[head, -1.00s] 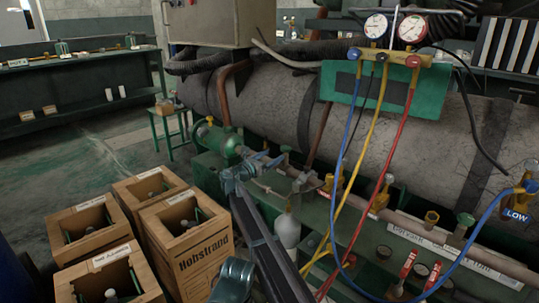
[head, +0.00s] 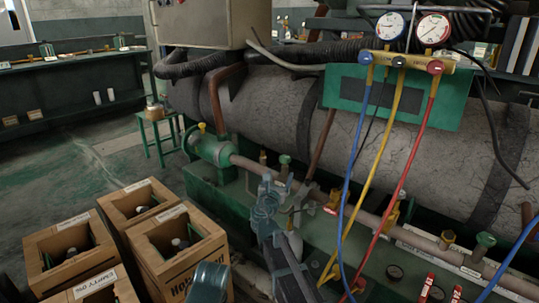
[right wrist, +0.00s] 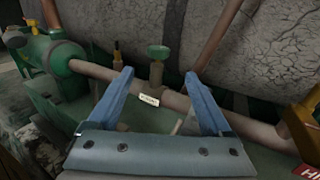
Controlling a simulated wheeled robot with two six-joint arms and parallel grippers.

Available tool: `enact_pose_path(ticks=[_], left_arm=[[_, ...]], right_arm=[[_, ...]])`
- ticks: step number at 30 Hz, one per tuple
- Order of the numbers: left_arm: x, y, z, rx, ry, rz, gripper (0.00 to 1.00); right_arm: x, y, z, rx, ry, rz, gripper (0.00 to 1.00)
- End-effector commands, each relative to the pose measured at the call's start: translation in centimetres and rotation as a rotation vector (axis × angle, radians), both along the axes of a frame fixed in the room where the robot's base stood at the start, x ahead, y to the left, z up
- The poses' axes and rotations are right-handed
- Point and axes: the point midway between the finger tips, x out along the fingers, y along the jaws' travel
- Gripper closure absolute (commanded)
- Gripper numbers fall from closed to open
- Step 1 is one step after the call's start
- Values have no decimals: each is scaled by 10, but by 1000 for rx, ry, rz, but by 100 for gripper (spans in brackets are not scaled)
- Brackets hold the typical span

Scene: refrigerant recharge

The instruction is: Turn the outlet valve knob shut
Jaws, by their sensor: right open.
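A green round valve knob (head: 285,159) stands on a short stem on the pipe in the head view. It also shows in the right wrist view (right wrist: 159,52), upright, with a small white label (right wrist: 149,100) below it that is too blurred to read surely. My right gripper (head: 283,184) is open and empty in front of the knob. In the right wrist view its blue fingers (right wrist: 160,76) spread to either side of the knob's stem, with the knob beyond the tips. I see no contact.
The pipe (head: 245,162) runs from a green cylinder (head: 210,147) along the large grey tank (head: 270,105). Blue, yellow and red hoses hang from the gauge manifold (head: 405,62) on the right. Wooden crates (head: 185,265) stand at the lower left.

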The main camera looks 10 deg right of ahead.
Motion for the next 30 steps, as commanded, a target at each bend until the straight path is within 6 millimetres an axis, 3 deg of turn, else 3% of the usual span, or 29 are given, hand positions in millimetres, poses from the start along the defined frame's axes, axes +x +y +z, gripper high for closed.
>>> enact_pose_path(ticks=[1,3,11,24,30], left_arm=[[0,0,0,0,0,0,17],[0,0,0,0,0,0,17],[0,0,0,0,0,0,17],[0,0,0,0,0,0,17],[0,0,0,0,0,0,17]], right_arm=[[-15,-5,0,0,0,13,17],[-19,-6,0,0,0,27,17],[-6,-9,0,0,0,32,17],[73,-41,0,0,-1,32,17],[99,-52,0,0,-1,32,17]])
